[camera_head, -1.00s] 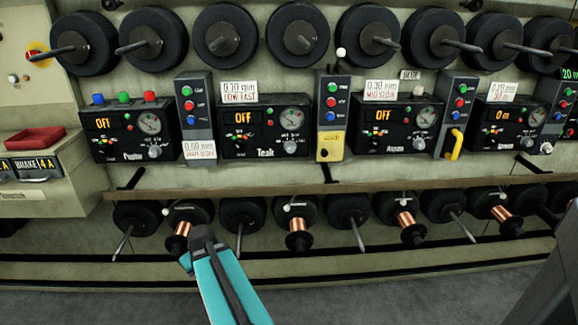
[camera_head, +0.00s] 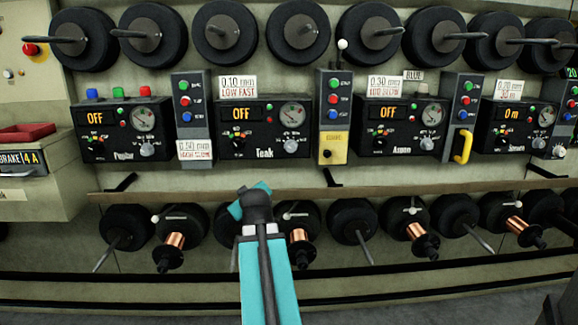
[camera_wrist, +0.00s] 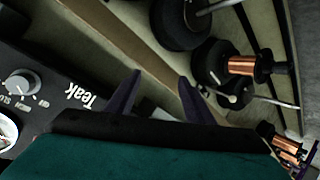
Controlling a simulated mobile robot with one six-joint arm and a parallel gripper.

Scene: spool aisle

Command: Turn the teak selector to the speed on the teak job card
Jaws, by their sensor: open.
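The black Teak panel (camera_head: 262,130) stands mid-picture in the head view, and its display reads OFF. Its pale round selector (camera_head: 291,146) is at the lower right of the panel, under a gauge. The selector also shows at the left edge of the wrist view (camera_wrist: 20,82), with small speed lettering beside it. A white card (camera_head: 237,87) above the Teak panel reads 0.10 mm and, in red, LOW FAST. My gripper (camera_wrist: 160,76) is open and empty, with its fingers apart from the panel and selector. The fingers are not clear in the head view.
Similar panels flank Teak, with button boxes (camera_head: 192,105) between. Another card (camera_head: 195,150) hangs at lower left of Teak. A yellow-based lever box (camera_head: 333,118) stands right of it. A ledge (camera_head: 380,190) runs below, above copper spools (camera_head: 300,246). Black reels line the top.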

